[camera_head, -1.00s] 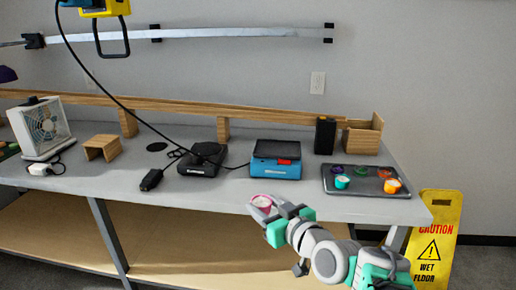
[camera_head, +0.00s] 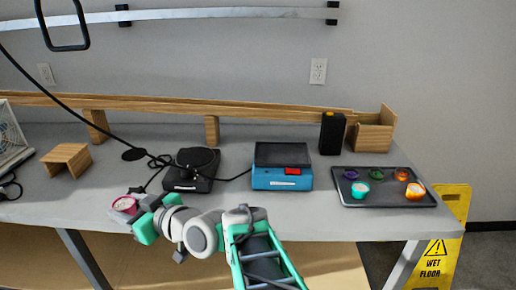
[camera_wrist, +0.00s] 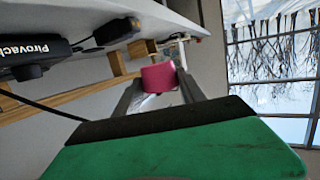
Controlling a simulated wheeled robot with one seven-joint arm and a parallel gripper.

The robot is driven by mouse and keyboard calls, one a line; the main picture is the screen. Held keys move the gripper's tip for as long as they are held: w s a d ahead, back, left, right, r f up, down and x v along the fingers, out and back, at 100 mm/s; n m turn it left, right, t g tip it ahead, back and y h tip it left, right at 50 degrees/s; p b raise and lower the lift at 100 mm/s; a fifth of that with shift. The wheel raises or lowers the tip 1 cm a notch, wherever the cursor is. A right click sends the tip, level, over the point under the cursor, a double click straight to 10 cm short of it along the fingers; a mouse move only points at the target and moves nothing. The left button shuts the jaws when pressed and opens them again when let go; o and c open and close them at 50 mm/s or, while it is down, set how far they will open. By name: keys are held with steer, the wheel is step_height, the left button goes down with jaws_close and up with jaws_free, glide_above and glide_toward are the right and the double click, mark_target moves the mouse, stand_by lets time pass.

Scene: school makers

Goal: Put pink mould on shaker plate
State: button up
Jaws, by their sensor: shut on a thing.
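The pink mould (camera_head: 124,204) is a small cup with a pale filling, held over the table's front edge at left. My gripper (camera_head: 130,208) is shut on it; in the wrist view the pink cup (camera_wrist: 158,76) sits between the two fingers. A blue device (camera_head: 282,178) with a flat black top plate (camera_head: 283,154) and red switch stands on the table, right of the gripper, its top bare. A black device (camera_head: 191,170) with a round dark top stands nearer the gripper, behind and to its right. Which device is the shaker plate carries no readable label.
A dark tray (camera_head: 385,200) with several coloured moulds stands at right. A black box (camera_head: 332,133) and wooden holder (camera_head: 373,137) stand behind it. A wooden stand (camera_head: 66,159) is at left. Black cables cross the table near the black device. A yellow wet-floor sign (camera_head: 446,250) stands at right.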

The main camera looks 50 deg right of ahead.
steer(key=s+d+r+m+h+p, duration=0.2)
steer(key=d+r+h, duration=0.1)
steer(key=d, duration=0.7)
steer(key=s+d+r+m+h+p, duration=0.1)
steer(key=d+r+m+h+p, duration=0.2)
steer(key=d, duration=0.7)
steer(key=s+d+r+m+g+h+p, duration=0.1)
steer(key=s+d+r+m+h, duration=0.25)
steer(key=s+d, duration=0.5)
steer(key=s+d+r+m+g+h+p, duration=0.15)
steer(key=s+d+h, duration=0.25)
steer(key=s+d, duration=0.45)
glide_above(283, 156)
steer(key=f, duration=0.8)
steer(key=shift+s+a+f, duration=0.2)
steer(key=shift+s+f, duration=0.05)
steer(key=shift+s, duration=0.05)
steer(key=shift+w+d+f, duration=0.15)
steer(key=shift+f, duration=0.2)
steer(key=shift+w+d+f+t+b, duration=0.1)
steer(key=shift+f+t+b, duration=0.25)
steer(key=shift+f, duration=1.5)
steer(key=o, duration=1.4)
steer(key=shift+r, duration=0.15)
